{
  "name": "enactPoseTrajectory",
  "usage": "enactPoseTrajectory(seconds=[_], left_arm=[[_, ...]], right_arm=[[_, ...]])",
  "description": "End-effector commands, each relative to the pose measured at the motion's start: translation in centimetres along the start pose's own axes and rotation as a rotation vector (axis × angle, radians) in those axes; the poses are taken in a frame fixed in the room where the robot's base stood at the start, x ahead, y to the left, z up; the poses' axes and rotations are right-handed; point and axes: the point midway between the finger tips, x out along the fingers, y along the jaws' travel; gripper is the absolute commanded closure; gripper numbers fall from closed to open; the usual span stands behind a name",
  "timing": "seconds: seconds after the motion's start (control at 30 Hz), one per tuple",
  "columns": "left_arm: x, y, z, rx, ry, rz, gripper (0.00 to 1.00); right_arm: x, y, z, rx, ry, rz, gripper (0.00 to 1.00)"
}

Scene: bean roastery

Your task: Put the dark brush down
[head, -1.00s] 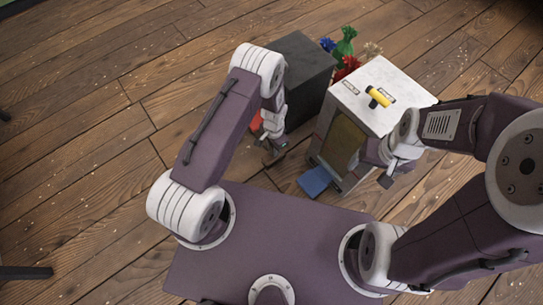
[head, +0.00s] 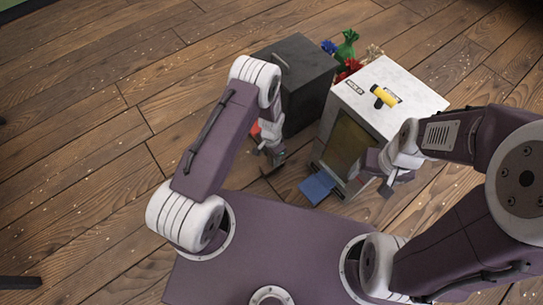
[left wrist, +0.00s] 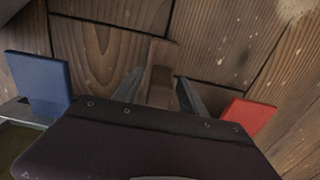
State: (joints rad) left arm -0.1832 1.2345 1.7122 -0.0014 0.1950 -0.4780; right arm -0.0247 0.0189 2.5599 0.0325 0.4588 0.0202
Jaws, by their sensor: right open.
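My left gripper (head: 272,160) hangs low over the floor in front of the dark box. The left wrist view shows the dark brush (left wrist: 160,80), a brown block-like piece, between its two fingers, which close in on either side of it. Most of the brush is hidden behind the gripper body there, and it is too small to make out well in the head view. The brush is over bare floor planks; I cannot tell whether it touches them. My right gripper (head: 388,187) is open and empty in front of the white cabinet.
A white cabinet (head: 420,100) with a glass-like front has a yellow-handled item (head: 383,97) on top. A blue flat piece (head: 318,186) sits at its front foot. A dark box (head: 305,75) stands left of it, a red piece (left wrist: 249,118) low nearby. Floor at left is clear.

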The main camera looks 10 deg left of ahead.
Motion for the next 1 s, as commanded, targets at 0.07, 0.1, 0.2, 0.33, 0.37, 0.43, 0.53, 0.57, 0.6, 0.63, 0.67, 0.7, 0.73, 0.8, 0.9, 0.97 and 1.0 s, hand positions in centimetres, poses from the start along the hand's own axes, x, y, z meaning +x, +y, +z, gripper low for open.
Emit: enactPoseTrajectory(seconds=[0.07, 0.1, 0.2, 0.33, 0.37, 0.43, 0.53, 0.57, 0.6, 0.63, 0.67, 0.7, 0.73, 0.8, 0.9, 0.97, 1.0], left_arm=[[0.0, 0.0, 0.0, 0.0, 0.0, 0.0, 0.51], [0.0, 0.0, 0.0, 0.0, 0.0, 0.0, 0.51], [-0.1, 0.0, 0.0, 0.0, 0.0, 0.0, 0.51], [-2.0, 0.0, 0.0, 0.0, 0.0, 0.0, 0.51], [-2.8, 0.0, 0.0, 0.0, 0.0, 0.0, 0.51], [-4.9, 0.0, -0.1, 0.0, 0.001, -0.001, 0.51], [-7.7, 0.0, 0.0, 0.0, 0.001, -0.001, 0.51], [-8.4, 0.0, 0.0, 0.0, 0.001, -0.001, 0.51], [-9.3, 0.0, 0.0, 0.0, 0.001, 0.0, 0.51], [-9.9, 0.0, 0.0, 0.0, 0.001, -0.001, 0.51], [-10.5, 0.0, -0.1, 0.0, 0.001, -0.001, 0.51], [-11.1, 0.0, 0.0, 0.0, 0.001, 0.0, 0.51], [-11.4, 0.0, 0.0, 0.0, 0.0, 0.0, 0.51], [-12.1, 0.0, 0.0, 0.0, -0.001, 0.0, 0.51], [-12.4, 0.0, 0.0, 0.0, -0.001, 0.0, 0.51], [-12.4, 0.0, 0.0, 0.0, -0.001, 0.0, 0.51], [-12.4, 0.0, 0.0, -0.001, 0.0, 0.0, 0.51]], right_arm=[[0.0, 0.0, 0.0, 0.0, 0.0, 0.0, 0.24], [0.0, 0.0, 0.0, 0.0, 0.0, 0.0, 0.24], [-0.1, 0.0, 0.0, 0.0, 0.0, 0.0, 0.24], [-1.6, 0.0, -0.2, 0.0, 0.0, 0.0, 0.24], [-2.2, 0.0, -0.2, 0.0, 0.0, 0.0, 0.24], [-3.9, -0.1, -0.4, 0.0, 0.0, 0.0, 0.24], [-5.9, -0.1, -0.6, 0.0, 0.0, 0.0, 0.24], [-6.5, -0.1, -0.7, 0.0, 0.0, 0.0, 0.24], [-7.1, -0.1, -0.7, 0.0, 0.0, 0.0, 0.24], [-7.5, -0.1, -0.8, 0.0, 0.0, 0.0, 0.24], [-7.8, -0.1, -0.8, 0.0, 0.0, 0.0, 0.24], [-8.2, -0.2, -0.8, 0.0, 0.0, 0.0, 0.24], [-8.4, -0.2, -0.9, 0.0, 0.0, 0.0, 0.24], [-8.8, -0.2, -0.9, 0.0, 0.0, 0.0, 0.24], [-8.9, -0.2, -0.9, 0.0, 0.0, 0.0, 0.24], [-8.9, -0.2, -0.9, 0.0, 0.0, 0.0, 0.24], [-8.8, -0.2, -0.9, 0.0, 0.0, 0.0, 0.24]])
